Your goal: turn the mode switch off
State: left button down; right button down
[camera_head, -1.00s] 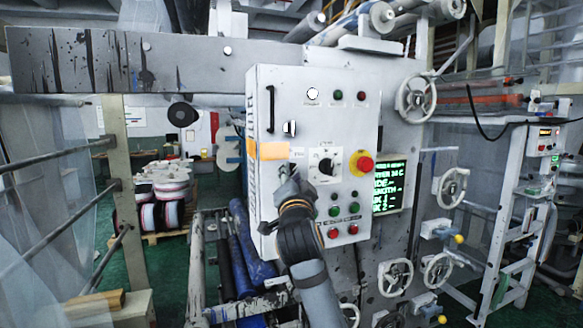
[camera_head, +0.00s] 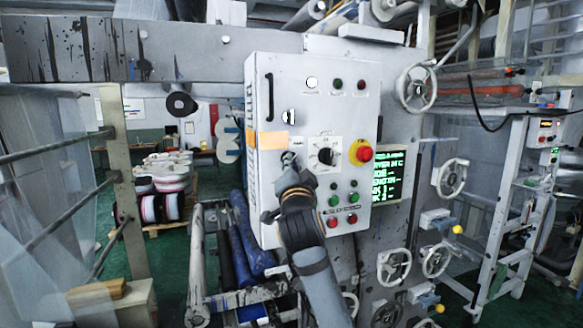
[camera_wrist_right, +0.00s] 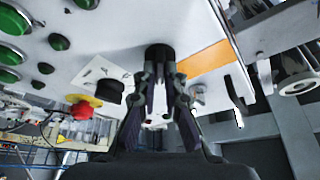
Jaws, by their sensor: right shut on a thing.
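The mode switch (camera_wrist_right: 160,51) shows in the right wrist view as a dark round base on the pale control panel (camera_wrist_right: 130,25). My right gripper (camera_wrist_right: 160,72) is shut on it, one finger on each side. The fingers hide most of its handle, so I cannot tell which way it points. In the head view my right gripper (camera_head: 289,160) is at the left part of the white control panel (camera_head: 300,215), just below the orange label, and covers the switch. My left gripper is not in view.
A black dial (camera_head: 326,156) and a red emergency button (camera_head: 365,153) on a yellow base are to the right of my right gripper. Several green and red buttons sit below. An orange label (camera_head: 271,140) is close above left. A lit screen (camera_head: 387,177) is beside the panel.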

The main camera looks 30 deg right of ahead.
jog(key=shift+s+d+n+t+y+b, duration=0.15)
jog(key=shift+n+t+y+b, duration=0.4)
jog(key=shift+n+y, duration=2.4)
jog(key=shift+w+d+n+t+y+b, duration=0.2)
jog(key=shift+n+y+b, duration=0.6)
jog(key=shift+n, duration=4.4)
jog(key=shift+s+d+n+t+y+b, duration=0.2)
jog(key=shift+n+t+y+b, duration=0.35)
jog(key=shift+n+y, duration=2.4)
jog(key=n+h, duration=0.2)
jog(key=shift+f+n, duration=0.1)
jog(key=shift+n, duration=0.2)
jog(key=c, duration=1.4)
grip_release()
jog(key=shift+c, duration=0.2)
